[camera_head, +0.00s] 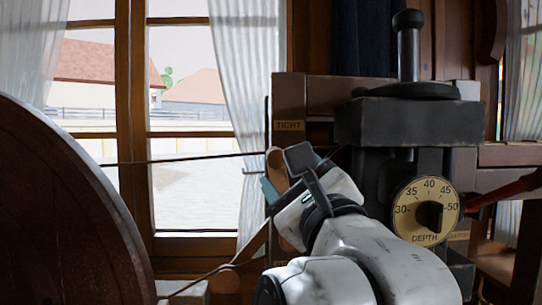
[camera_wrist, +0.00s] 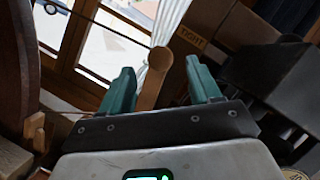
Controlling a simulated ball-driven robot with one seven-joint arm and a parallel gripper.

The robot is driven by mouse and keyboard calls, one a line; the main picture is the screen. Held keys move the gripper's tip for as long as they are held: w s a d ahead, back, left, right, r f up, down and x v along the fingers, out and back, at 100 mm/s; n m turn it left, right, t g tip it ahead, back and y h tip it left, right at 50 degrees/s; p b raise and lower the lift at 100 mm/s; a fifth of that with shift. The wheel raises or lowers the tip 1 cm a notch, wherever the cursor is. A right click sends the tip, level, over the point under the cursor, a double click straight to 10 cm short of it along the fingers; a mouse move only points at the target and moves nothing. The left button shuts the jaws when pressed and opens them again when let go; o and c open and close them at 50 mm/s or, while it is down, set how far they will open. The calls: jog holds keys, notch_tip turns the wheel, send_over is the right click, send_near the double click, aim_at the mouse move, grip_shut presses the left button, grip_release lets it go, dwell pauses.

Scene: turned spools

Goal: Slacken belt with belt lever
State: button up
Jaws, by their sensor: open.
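The wooden belt lever (camera_head: 276,166) has a rounded top and stands just below the plate marked TIGHT (camera_head: 290,126), partly hidden by my gripper. In the wrist view the lever (camera_wrist: 153,75) rises between the two teal fingers of my gripper (camera_wrist: 159,68). The fingers are open, with a visible gap on each side of the lever. My gripper (camera_head: 270,188) is beside the lever in the head view, its far finger mostly hidden. The dark belt (camera_head: 190,158) runs from the large wooden wheel (camera_head: 60,210) at left towards the lever.
A black machine block (camera_head: 405,120) with an upright knobbed handle (camera_head: 408,45) stands right of the lever. Below it is a DEPTH dial (camera_head: 428,211). A red handle (camera_head: 505,190) juts in at right. A window (camera_head: 185,110) and curtain (camera_head: 240,80) are behind.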

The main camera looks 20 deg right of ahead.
aim_at(278, 161)
jog(key=p+x, duration=0.1)
jog(key=x, duration=0.7)
jog(key=shift+w+p, duration=0.15)
jog(key=shift+p, duration=0.25)
jog(key=shift+f, duration=0.1)
jog(key=shift+c, duration=0.4)
grip_shut()
